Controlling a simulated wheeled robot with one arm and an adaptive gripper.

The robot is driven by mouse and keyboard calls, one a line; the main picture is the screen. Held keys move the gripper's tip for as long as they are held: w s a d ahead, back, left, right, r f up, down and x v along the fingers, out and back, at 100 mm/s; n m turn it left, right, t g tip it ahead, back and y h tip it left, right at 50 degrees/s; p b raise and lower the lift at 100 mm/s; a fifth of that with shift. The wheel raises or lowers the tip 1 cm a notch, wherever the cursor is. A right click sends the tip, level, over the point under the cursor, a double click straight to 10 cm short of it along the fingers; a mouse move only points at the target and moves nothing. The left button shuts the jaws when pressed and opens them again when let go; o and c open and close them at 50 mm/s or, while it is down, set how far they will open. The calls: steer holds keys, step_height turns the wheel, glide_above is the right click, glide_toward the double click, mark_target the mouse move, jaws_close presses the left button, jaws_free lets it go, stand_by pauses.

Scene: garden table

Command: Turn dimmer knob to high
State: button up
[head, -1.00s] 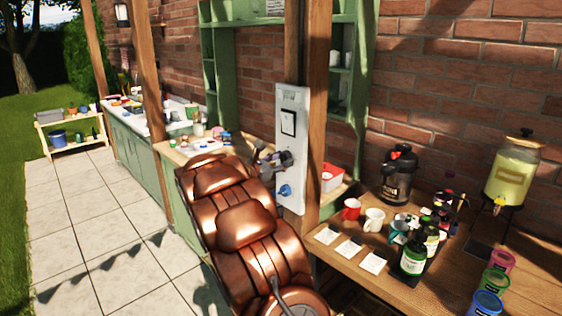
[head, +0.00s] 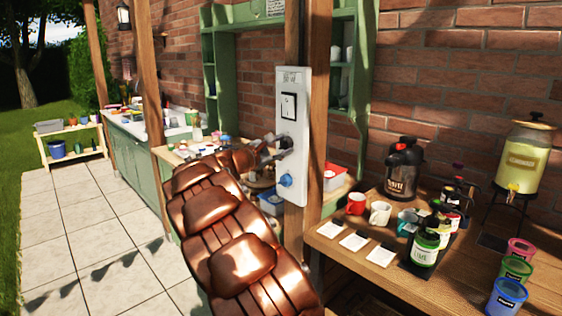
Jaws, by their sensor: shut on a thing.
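A white control panel (head: 292,210) is mounted upright on a wooden post. It carries a switch plate with a dark border (head: 288,106) near the top, a dark dimmer knob (head: 286,142) in the middle and a blue knob (head: 286,180) lower down. My gripper (head: 278,145) reaches the panel from the left at the height of the dark knob and is shut on it. The fingers partly hide the dark knob, so its setting cannot be read. The blue knob is just below my gripper, uncovered.
A wooden table (head: 395,279) at the right holds mugs, bottles, a dark urn (head: 402,170) and a drink dispenser (head: 524,158). A green counter (head: 140,150) with clutter stands behind at the left. The paved floor (head: 85,225) at left is clear.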

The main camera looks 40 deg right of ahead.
steer(key=m+b, duration=0.2)
steer(key=b, duration=0.1)
steer(key=m+b, duration=0.2)
steer(key=b, duration=0.1)
steer(key=m+b, duration=0.2)
steer(key=shift+w+f+m+b, duration=0.1)
steer(key=shift+f+m+b, duration=0.25)
steer(key=shift+m+b, duration=0.05)
steer(key=m+b, duration=0.2)
steer(key=shift+r+g+b, duration=0.1)
steer(key=shift+g+b, duration=0.2)
steer(key=shift+r+m+b, duration=0.2)
steer(key=shift+m+b, duration=0.6)
steer(key=shift+m, duration=0.2)
steer(key=shift+r, duration=0.1)
steer(key=o, duration=1.1)
steer(key=shift+o, duration=0.2)
steer(key=shift+a, duration=0.1)
